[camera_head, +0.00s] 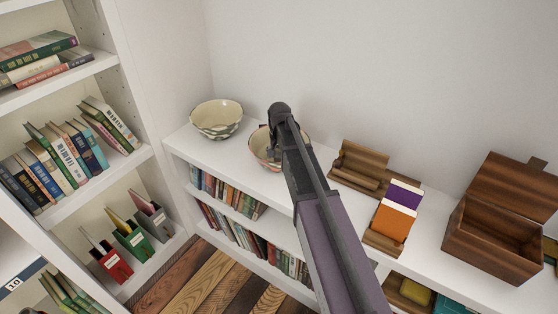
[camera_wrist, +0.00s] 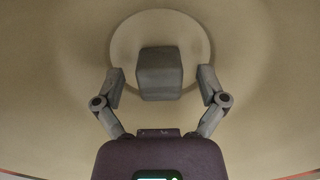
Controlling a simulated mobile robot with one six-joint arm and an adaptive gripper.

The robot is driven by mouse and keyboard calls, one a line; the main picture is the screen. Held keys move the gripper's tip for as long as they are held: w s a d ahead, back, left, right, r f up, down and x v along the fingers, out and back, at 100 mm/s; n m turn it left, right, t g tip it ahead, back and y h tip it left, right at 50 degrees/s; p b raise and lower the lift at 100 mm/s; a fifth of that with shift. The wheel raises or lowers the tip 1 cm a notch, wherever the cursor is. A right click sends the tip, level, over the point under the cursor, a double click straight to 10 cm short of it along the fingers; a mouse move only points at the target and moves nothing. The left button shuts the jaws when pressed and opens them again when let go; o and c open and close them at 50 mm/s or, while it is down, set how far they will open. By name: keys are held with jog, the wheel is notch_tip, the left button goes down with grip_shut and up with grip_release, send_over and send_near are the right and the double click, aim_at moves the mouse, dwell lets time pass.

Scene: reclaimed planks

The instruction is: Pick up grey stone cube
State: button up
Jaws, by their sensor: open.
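The grey stone cube (camera_wrist: 160,74) shows in the wrist view on the round bottom of a cream bowl (camera_wrist: 60,60). My gripper (camera_wrist: 160,82) is open, with one finger on each side of the cube and a visible gap at each side. I cannot tell how far the fingertips are down along the cube. In the head view my arm reaches over the patterned bowl (camera_head: 260,152) and covers part of it. The cube and the fingertips are hidden in the head view.
Another patterned bowl (camera_head: 216,118) stands to the left on the white shelf top. To the right are a wooden holder (camera_head: 360,165), orange and purple cards (camera_head: 393,222) and an open wooden box (camera_head: 490,237). Bookshelves (camera_head: 70,160) stand at the left.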

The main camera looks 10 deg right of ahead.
aim_at(279, 154)
dwell(0.4)
grip_shut()
jog(key=shift+r, duration=0.1)
notch_tip(279, 154, up, 10)
jog(key=p, duration=1)
jog(key=shift+r, duration=0.1)
dwell(1.0)
jog(key=shift+r+p, duration=1.05)
jog(key=shift+p, duration=0.25)
